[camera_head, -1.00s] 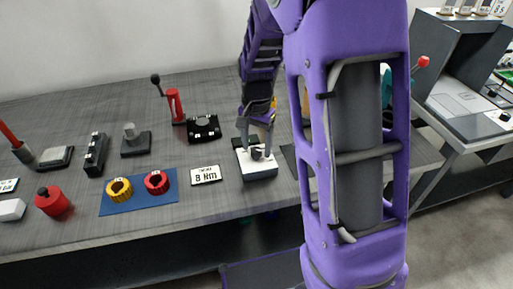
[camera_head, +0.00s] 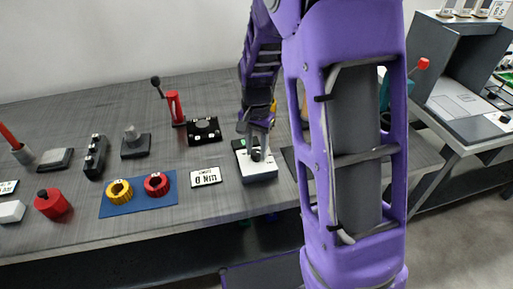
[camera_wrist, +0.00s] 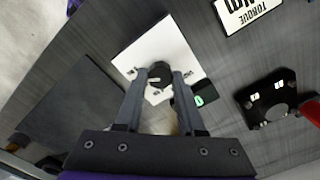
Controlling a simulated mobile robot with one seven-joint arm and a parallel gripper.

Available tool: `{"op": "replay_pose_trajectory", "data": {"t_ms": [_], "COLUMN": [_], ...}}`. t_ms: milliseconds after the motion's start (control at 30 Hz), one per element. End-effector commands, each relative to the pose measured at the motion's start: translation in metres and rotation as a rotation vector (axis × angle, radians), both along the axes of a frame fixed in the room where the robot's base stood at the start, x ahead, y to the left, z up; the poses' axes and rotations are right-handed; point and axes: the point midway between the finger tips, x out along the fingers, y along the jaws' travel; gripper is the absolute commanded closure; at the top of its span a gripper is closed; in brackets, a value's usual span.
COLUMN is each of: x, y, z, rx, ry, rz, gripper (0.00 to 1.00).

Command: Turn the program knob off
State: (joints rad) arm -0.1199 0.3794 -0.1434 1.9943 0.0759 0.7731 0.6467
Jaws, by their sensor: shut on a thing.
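The program knob is a black round knob (camera_wrist: 160,74) on a white-faced block (camera_wrist: 130,59) in the wrist view. In the head view the block (camera_head: 262,174) stands near the table's front edge, right of the torque plate. My gripper (camera_wrist: 160,78) is shut on the knob, one finger on each side of it. In the head view my gripper (camera_head: 257,150) comes down on the block from above, and its fingers partly hide the knob. A small green-lit display (camera_wrist: 199,100) shows beside the white face.
A torque plate (camera_head: 206,176) lies left of the block. A black device (camera_head: 203,130) and a red lever (camera_head: 175,106) stand behind. A dark flat panel (camera_wrist: 75,95) lies beside the block.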

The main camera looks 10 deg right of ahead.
Motion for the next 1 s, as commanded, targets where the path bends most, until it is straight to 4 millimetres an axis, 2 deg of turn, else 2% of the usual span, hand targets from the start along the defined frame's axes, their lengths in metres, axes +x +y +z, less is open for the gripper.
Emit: {"op": "replay_pose_trajectory", "data": {"t_ms": [367, 1000], "x": [0.0002, 0.0008], "y": [-0.0003, 0.0003], "z": [0.0011, 0.0018], "rx": [0.000, 0.000], "ry": [0.000, -0.001], "rz": [0.155, 0.749], "gripper": [1.00, 1.00]}}
